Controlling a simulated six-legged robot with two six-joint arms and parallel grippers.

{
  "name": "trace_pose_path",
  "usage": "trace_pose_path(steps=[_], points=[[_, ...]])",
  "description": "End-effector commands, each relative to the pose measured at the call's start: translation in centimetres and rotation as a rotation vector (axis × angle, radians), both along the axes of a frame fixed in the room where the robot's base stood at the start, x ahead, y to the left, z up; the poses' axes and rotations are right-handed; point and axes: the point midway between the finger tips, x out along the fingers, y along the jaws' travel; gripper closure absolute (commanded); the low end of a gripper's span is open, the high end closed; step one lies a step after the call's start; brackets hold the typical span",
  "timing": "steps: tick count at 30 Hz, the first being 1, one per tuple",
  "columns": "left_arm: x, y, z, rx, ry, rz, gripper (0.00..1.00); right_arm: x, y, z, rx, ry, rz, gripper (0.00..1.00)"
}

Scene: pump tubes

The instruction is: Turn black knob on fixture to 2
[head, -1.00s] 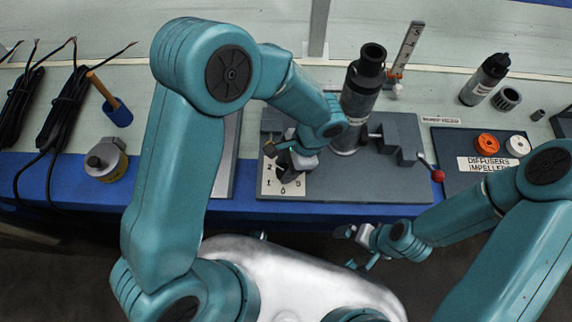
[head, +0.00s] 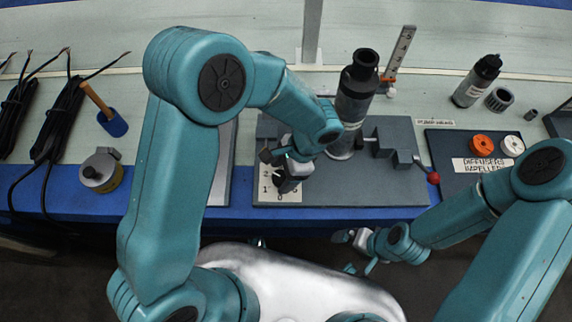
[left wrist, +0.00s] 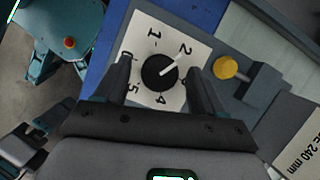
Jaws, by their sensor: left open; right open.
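The black knob (left wrist: 159,73) sits on a white dial plate (left wrist: 143,35) with numbers around it. Its white pointer line aims toward the upper right, close to the 2. My left gripper (left wrist: 160,86) is open, with one finger on each side of the knob; contact cannot be told. The right finger hides part of the dial. In the head view, my left gripper (head: 284,172) is over the dial plate (head: 283,197) at the front left of the grey fixture (head: 345,190) and hides most of the knob. My right gripper (head: 345,238) is open and empty in front of the table edge.
A black cylinder (head: 355,100) stands upright on the fixture. A red-tipped lever (head: 433,178) is at its right. A yellow-based device (head: 101,172) stands left.

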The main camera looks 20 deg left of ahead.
Motion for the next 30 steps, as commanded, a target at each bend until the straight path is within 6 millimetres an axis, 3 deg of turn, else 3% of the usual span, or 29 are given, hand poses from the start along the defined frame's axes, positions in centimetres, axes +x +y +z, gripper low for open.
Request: trace_pose_path(steps=[5, 18, 24, 30], points=[[0.6, -0.8, 2.4, -0.002, -0.005, -0.002, 0.31, 0.0, 0.0, 0.5, 0.0, 0.0, 0.0, 0.0], [2.7, -4.5, 12.6, -0.003, -0.005, 0.0, 0.31, 0.0, 0.0, 2.1, 0.0, 0.0, 0.0, 0.0], [3.1, -5.2, 14.7, -0.002, -0.003, -0.001, 0.31, 0.0, 0.0, 2.3, 0.0, 0.0, 0.0, 0.0], [3.2, -5.4, 15.1, -0.001, -0.002, 0.0, 0.31, 0.0, 0.0, 2.3, 0.0, 0.0, 0.0, 0.0]])
